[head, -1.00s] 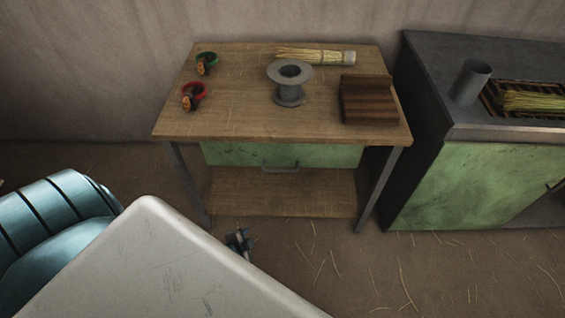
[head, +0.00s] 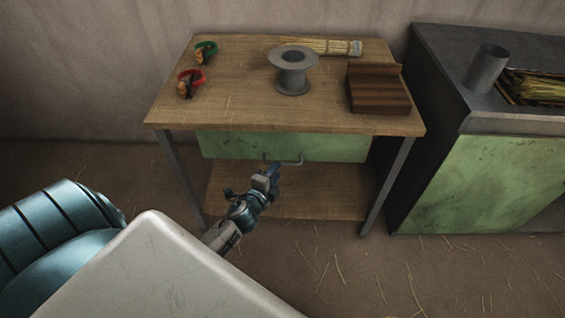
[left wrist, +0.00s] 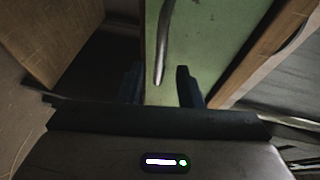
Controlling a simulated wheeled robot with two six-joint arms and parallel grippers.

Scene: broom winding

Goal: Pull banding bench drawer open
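The banding bench (head: 235,105) has a wooden top, metal legs and a green drawer (head: 225,146) under the top. The drawer front looks flush beneath the bench top. Its grey bar handle (head: 299,160) is at the drawer's lower middle; my gripper partly covers it in the head view. My left gripper (head: 270,174) is just in front of the handle. In the left wrist view, the two dark fingers (left wrist: 160,86) are spread apart, and the handle (left wrist: 163,50) lies between and ahead of them, against the green drawer front (left wrist: 215,40). My right gripper does not show.
On the bench top are a grey spool (head: 293,70), a straw bundle (head: 320,46), a brown stepped wooden block (head: 378,90), and red (head: 190,80) and green (head: 206,52) ringed items. A lower shelf (head: 310,195) sits below. A dark-topped green cabinet (head: 480,180) stands right.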

